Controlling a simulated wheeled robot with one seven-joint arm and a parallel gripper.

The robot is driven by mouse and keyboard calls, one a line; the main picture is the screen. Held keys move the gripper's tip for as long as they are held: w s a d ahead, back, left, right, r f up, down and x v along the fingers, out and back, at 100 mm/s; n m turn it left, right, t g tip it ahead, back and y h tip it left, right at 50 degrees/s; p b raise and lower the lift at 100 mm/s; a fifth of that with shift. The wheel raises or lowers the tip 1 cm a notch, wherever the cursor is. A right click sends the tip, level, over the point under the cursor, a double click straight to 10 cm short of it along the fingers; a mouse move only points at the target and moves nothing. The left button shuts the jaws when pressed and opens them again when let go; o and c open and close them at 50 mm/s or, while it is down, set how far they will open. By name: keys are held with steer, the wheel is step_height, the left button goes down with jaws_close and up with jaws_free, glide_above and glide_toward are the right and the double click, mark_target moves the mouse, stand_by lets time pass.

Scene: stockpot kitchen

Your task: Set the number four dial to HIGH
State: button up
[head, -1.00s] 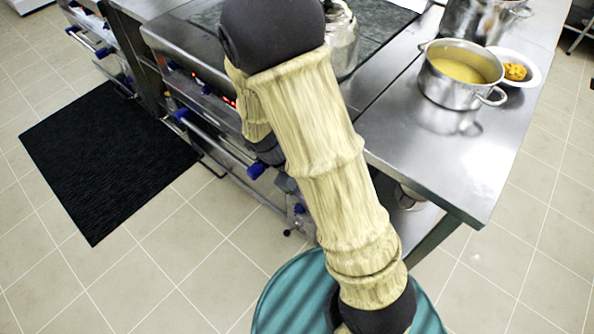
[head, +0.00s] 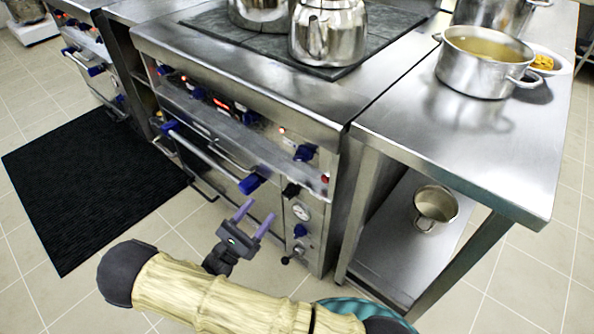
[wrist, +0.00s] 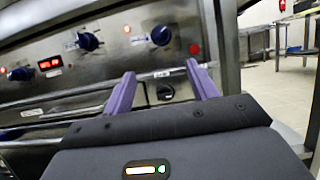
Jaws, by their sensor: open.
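The oven range's front panel (head: 225,108) carries a row of blue dials. The rightmost blue dial (head: 305,152) sits near the panel's right end; in the wrist view it (wrist: 161,35) is above the fingertips, beside a red light. Another blue dial (head: 248,117) is to its left and shows in the wrist view (wrist: 88,41). I cannot read the dial numbers or settings. My gripper (head: 258,211) is open and empty, in front of and below the panel, apart from the dials. In the wrist view a black knob (wrist: 165,91) shows between its purple fingers.
An oven handle bar (head: 205,152) with blue ends juts out left of my gripper. A kettle (head: 328,35) stands on the cooktop. A steel table (head: 440,150) with a pot (head: 482,75) is at the right. A black mat (head: 90,185) lies on the open floor.

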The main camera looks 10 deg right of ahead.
mark_target(301, 156)
steer(key=shift+r, duration=0.1)
steer(key=b+x, duration=0.3)
steer(key=x, duration=1.4)
steer(key=shift+w+d+r, duration=0.1)
steer(key=shift+w+d, duration=0.05)
steer(key=shift+d, duration=0.1)
steer(key=c, duration=1)
